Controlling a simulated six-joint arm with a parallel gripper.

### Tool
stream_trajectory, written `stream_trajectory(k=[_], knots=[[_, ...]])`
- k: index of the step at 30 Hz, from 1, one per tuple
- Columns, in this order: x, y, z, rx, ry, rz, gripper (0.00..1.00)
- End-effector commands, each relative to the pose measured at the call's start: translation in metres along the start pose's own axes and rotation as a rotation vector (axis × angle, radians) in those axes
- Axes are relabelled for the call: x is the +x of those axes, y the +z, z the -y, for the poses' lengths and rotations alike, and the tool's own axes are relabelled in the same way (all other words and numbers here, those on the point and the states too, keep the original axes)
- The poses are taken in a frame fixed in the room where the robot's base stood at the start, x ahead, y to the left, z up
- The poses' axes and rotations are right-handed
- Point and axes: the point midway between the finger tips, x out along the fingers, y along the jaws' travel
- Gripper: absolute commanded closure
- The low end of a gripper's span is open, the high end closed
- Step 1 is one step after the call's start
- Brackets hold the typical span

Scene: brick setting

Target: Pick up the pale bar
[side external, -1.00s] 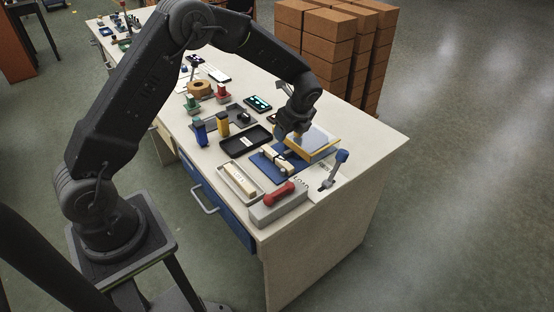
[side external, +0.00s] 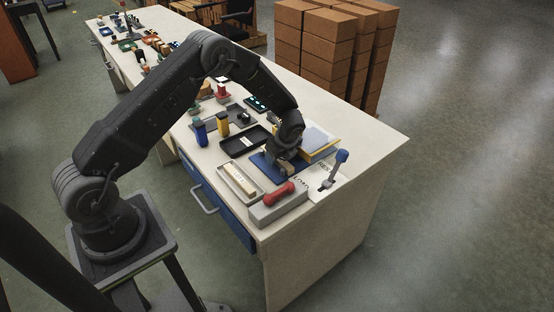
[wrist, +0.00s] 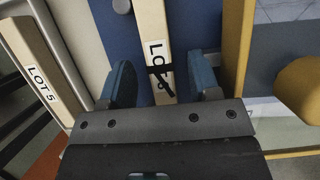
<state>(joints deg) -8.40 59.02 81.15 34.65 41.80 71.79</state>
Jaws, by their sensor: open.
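A pale bar (wrist: 150,25) with a "LOT" label and a dark band across it lies on a blue mat (wrist: 115,35). In the side view the blue mat (side external: 262,166) shows, but my wrist mostly hides this bar. My gripper (wrist: 162,65) is open, with one blue-padded finger on each side of the bar and gaps visible between. In the side view my gripper (side external: 284,164) is low over the mat. A second pale bar (wrist: 34,75), labelled "LOT 5", lies to the left, in a light tray (side external: 227,181).
A yellow-edged block (side external: 320,148) stands close right of the mat. A grey block (side external: 268,211) with a red handle (side external: 280,193) and a blue-knobbed lever (side external: 340,158) are near the front. A black tray (side external: 243,142) lies behind. The table's right end is clear.

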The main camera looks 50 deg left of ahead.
Motion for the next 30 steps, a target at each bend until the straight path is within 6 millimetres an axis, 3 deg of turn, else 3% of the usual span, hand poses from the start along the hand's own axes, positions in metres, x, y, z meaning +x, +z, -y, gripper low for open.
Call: stream_trajectory(k=[10,27,30], knots=[[0.0086,0.0001,0.0000,0.000,-0.002,0.000,0.45],[0.0083,0.0000,-0.0001,0.000,-0.001,0.000,0.98],[0.0082,0.0001,0.0001,0.000,-0.002,0.000,0.99]])
